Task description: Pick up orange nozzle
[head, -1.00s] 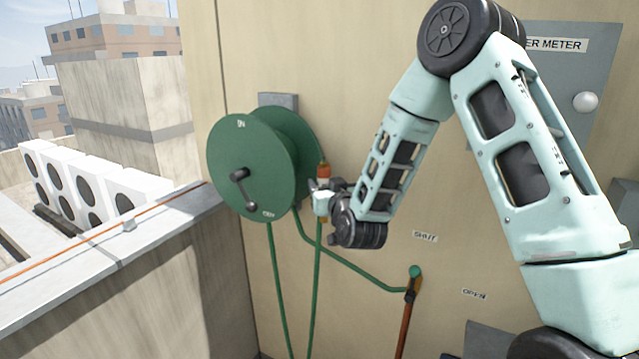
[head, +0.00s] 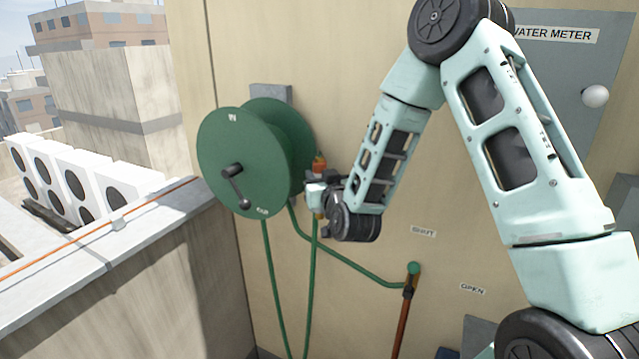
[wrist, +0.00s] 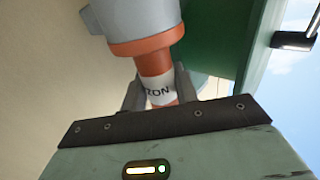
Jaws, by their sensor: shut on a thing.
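The orange nozzle (head: 319,162) is upright beside the right edge of the green hose reel (head: 228,160). In the wrist view the orange nozzle (wrist: 155,62) has a white band with partly hidden lettering and a grey, wider part above it. My gripper (head: 318,190) is shut on the nozzle; in the wrist view the two fingers of my gripper (wrist: 160,90) lie on either side of the white band. The nozzle's lower part is hidden by my gripper. A green hose (head: 312,280) hangs below it.
The reel's crank (head: 234,180) sticks out from its front. A pipe with a lever (head: 405,300) is at the lower right, near SHUT and OPEN labels. A water meter box (head: 560,80) is on the wall. A parapet (head: 110,240) and white condensers (head: 75,180) are at left.

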